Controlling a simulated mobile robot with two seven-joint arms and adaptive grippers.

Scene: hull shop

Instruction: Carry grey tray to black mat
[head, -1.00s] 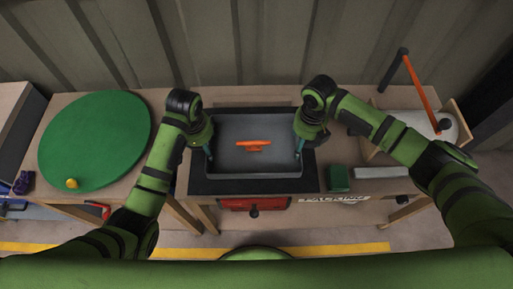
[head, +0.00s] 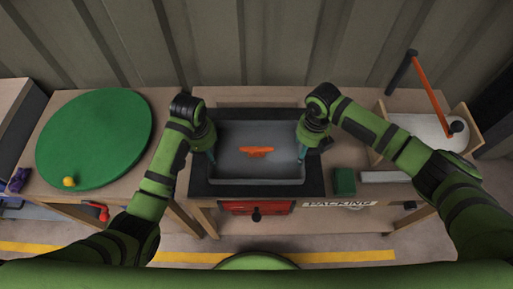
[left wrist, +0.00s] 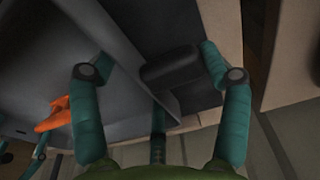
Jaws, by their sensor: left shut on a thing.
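The grey tray (head: 225,178) is a shallow open box with an orange piece (head: 257,152) lying in it. In the head view it is over the black mat (head: 200,187), whose dark border shows around it. I cannot tell whether it touches the mat. My left gripper (head: 211,155) is shut on the tray at its left side. In the left wrist view its teal fingers (left wrist: 163,100) stand either side of a dark handle (left wrist: 170,68). My right gripper (head: 302,152) is at the tray's right side; its grip there is not clear.
A green disc (head: 95,135) with a yellow knob (head: 69,182) lies left on the bench. Right of the mat are a green block (head: 344,180) and a pale bar (head: 385,177). A lever with an orange arm (head: 428,85) stands far right. A red drawer unit (head: 240,208) is below.

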